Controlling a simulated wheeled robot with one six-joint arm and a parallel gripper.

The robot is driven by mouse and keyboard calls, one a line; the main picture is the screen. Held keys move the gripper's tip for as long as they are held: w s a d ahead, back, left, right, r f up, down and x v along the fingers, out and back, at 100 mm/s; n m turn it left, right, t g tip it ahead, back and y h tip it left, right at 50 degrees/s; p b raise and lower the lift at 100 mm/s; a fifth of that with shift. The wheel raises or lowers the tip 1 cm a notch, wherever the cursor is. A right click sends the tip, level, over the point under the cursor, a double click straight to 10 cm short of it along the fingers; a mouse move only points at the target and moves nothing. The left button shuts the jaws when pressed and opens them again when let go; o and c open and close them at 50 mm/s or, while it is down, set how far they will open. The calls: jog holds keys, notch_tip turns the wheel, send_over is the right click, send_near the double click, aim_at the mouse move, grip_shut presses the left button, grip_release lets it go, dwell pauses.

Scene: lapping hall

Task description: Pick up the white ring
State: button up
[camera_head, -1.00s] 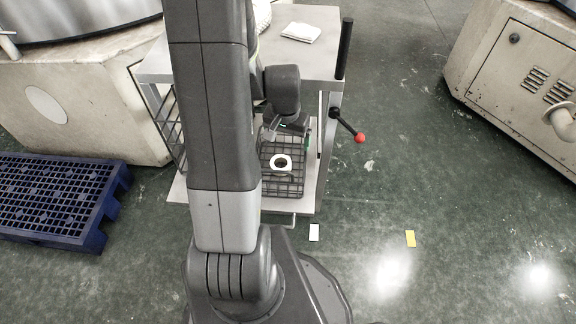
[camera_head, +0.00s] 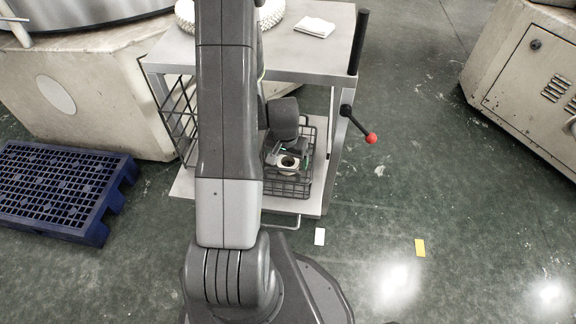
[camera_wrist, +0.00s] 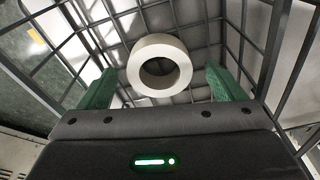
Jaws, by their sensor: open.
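The white ring (camera_wrist: 181,53) lies inside a dark wire basket (camera_wrist: 262,48), in the wrist view ahead of my gripper (camera_wrist: 167,85). The two green fingers are spread apart, one to each side of the ring, with nothing between them. The ring appears a little beyond the fingertips, and I cannot tell how far below them it lies. In the head view the ring (camera_head: 288,162) shows partly under my gripper (camera_head: 287,152), which is down at the basket (camera_head: 292,187). The rest of the ring is covered by the gripper there.
The basket stands on the lower shelf (camera_head: 312,207) of a grey cart, under its tabletop (camera_head: 312,62). A white cloth (camera_head: 315,27) lies on top. A red-knobbed lever (camera_head: 371,138) sticks out right. A blue pallet (camera_head: 50,190) lies left. The floor at right is open.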

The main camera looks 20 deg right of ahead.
jog(key=shift+f, duration=0.25)
jog(key=c, duration=1.2)
